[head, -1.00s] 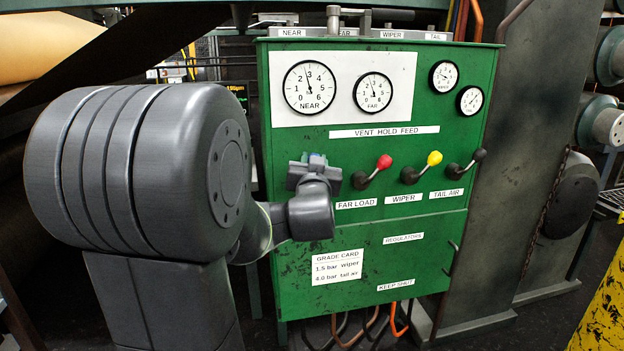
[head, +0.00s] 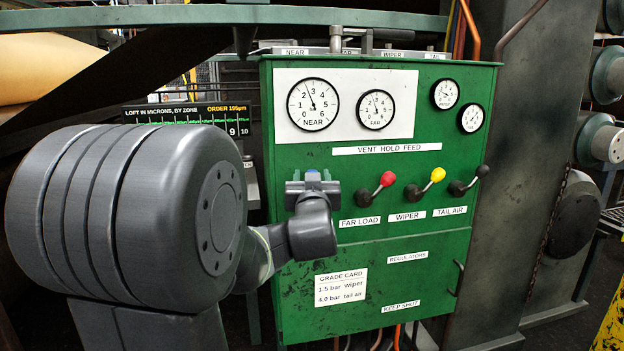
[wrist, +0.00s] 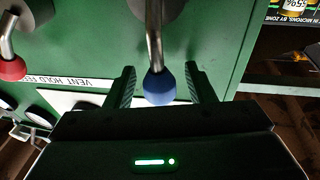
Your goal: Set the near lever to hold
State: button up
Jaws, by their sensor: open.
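The near lever has a metal shaft and a blue knob (wrist: 160,84). In the wrist view it stands between the two fingers of my open gripper (wrist: 160,94), with visible space on both sides. In the head view my gripper (head: 313,188) is in front of the green panel (head: 330,255), left of the red-knobbed far load lever (head: 378,187). Only a little blue shows at the gripper there; the rest of the near lever is hidden. The vent, hold, feed strip (head: 386,149) is above the levers. Which mark the near lever lines up with is unclear.
A yellow-knobbed wiper lever (head: 426,183) and a black-knobbed tail air lever (head: 470,182) are further right. The near gauge (head: 313,104) reads a little under 3. A dark loft display (head: 185,113) is left of the panel. The red knob (wrist: 12,68) is left in the wrist view.

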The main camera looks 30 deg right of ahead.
jog(key=p+v, duration=0.1)
jog(key=v, duration=1.2)
jog(key=shift+s, duration=0.4)
jog(key=shift+w+a, duration=0.1)
jog(key=b+x, duration=0.1)
jog(key=x, duration=1.3)
jog(key=shift+s+f, duration=0.1)
jog(key=shift+s, duration=0.15)
